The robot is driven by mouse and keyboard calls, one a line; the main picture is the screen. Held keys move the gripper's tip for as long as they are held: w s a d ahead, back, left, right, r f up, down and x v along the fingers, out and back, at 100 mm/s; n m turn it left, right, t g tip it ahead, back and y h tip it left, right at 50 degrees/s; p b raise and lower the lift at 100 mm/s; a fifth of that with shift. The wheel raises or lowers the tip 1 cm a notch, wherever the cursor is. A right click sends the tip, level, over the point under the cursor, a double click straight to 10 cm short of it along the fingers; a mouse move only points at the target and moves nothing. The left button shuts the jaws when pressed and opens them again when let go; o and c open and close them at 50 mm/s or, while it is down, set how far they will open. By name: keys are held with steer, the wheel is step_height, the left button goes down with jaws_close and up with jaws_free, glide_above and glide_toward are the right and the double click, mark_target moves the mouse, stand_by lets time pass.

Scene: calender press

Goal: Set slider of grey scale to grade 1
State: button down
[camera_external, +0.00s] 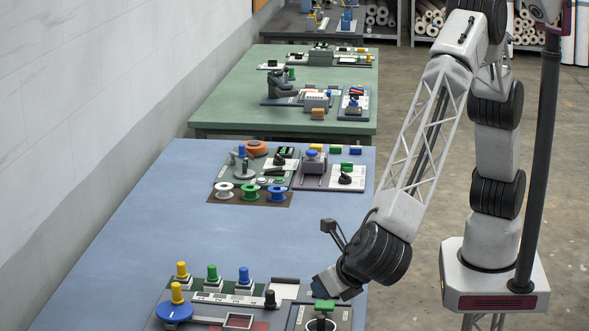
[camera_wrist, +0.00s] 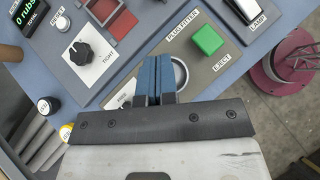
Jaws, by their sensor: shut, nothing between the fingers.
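My gripper (camera_external: 327,284) is low over the right edge of the near panel on the blue table. In the wrist view its blue fingers (camera_wrist: 155,80) are together and empty, in front of a round grey part (camera_wrist: 180,72) that they partly hide. A green block (camera_wrist: 207,40) marked EJECT is just right of the fingertips, and it also shows below the gripper in the external view (camera_external: 324,305). I cannot make out the grey scale or its slider for certain. A pale strip with small marks (camera_external: 228,299) lies on the near panel, left of my gripper.
Yellow, green and blue knobs (camera_external: 212,272) stand behind the strip. A black knob (camera_external: 270,299) is at its right end. The wrist view shows a TIGHT dial (camera_wrist: 80,50), red recesses (camera_wrist: 118,22) and a lamp switch (camera_wrist: 247,10). The table's middle (camera_external: 200,220) is clear.

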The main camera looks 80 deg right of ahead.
mark_target(273, 299)
steer(key=x, duration=0.9)
steer(key=shift+w+d+f, duration=0.1)
steer(key=shift+w+f, duration=0.05)
steer(key=shift+f, duration=0.05)
steer(key=shift+w+d+f, duration=0.1)
steer(key=shift+w+d, duration=0.3)
steer(key=shift+w, duration=0.15)
steer(key=shift+w+d, duration=0.4)
steer(key=shift+w, duration=0.2)
steer(key=shift+w+d, duration=0.4)
steer(key=shift+w, duration=0.15)
steer(key=w, duration=1.6)
steer(key=shift+w, duration=0.35)
